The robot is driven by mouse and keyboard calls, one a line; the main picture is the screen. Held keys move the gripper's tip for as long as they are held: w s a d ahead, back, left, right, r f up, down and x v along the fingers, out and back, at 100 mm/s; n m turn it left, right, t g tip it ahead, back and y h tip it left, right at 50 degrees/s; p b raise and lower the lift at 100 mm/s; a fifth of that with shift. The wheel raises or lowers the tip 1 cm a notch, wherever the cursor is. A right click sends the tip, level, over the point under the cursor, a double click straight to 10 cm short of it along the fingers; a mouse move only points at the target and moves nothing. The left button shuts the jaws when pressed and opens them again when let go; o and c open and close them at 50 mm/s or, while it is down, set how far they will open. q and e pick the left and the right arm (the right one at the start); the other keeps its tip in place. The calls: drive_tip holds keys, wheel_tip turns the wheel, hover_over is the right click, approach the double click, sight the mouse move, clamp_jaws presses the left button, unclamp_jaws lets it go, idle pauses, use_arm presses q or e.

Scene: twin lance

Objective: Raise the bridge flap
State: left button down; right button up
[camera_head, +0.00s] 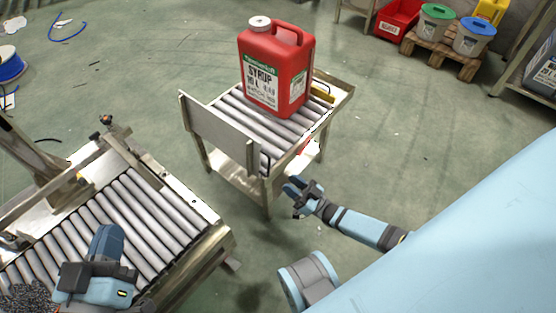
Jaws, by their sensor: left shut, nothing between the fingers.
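A flat grey metal plate (215,125), which looks like the bridge flap, stands upright along the left end of a roller cart (232,168). That end faces a roller conveyor (170,215) at lower left, with a floor gap between them. My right gripper (294,197) is beside the cart's near right corner, apart from the plate; its small dark fingers do not show clearly whether they are open. My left gripper (104,243) is over the conveyor rollers at lower left, away from the plate. It is shut and empty; its fingertips are hard to make out.
A metal frame (60,185) crosses the conveyor. A red bin (398,18) and lidded buckets (432,25) stand at the back right. Floor is clear between cart and buckets.

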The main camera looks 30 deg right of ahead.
drive_tip(key=v, duration=0.4)
drive_tip(key=shift+s+d+f, duration=0.1)
drive_tip(key=shift+s, duration=0.05)
idle(0.4)
drive_tip(key=shift+s, duration=0.1)
